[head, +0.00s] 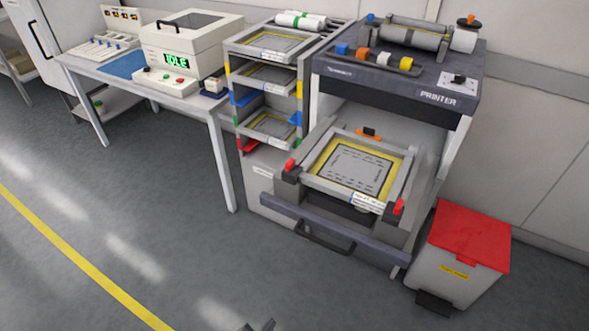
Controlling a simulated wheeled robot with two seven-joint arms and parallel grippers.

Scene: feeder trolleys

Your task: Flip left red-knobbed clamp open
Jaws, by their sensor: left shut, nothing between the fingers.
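The left red-knobbed clamp (290,167) sits at the left corner of the framed stencil (352,166) on the printer's pulled-out drawer. Its red knob points up; whether the clamp is shut on the frame is too small to tell. The right red-knobbed clamp (399,207) sits at the frame's front right corner. My left gripper (260,326) barely shows at the bottom edge, shut and empty, well below and apart from the left clamp. My right gripper is not in view.
The printer (395,85) stands over the drawer, whose front has a dark handle (324,238). A rack of framed stencils (229,95) stands to the left, beside a white table (215,110). A red-lidded bin (460,240) stands at right. The floor in front is clear.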

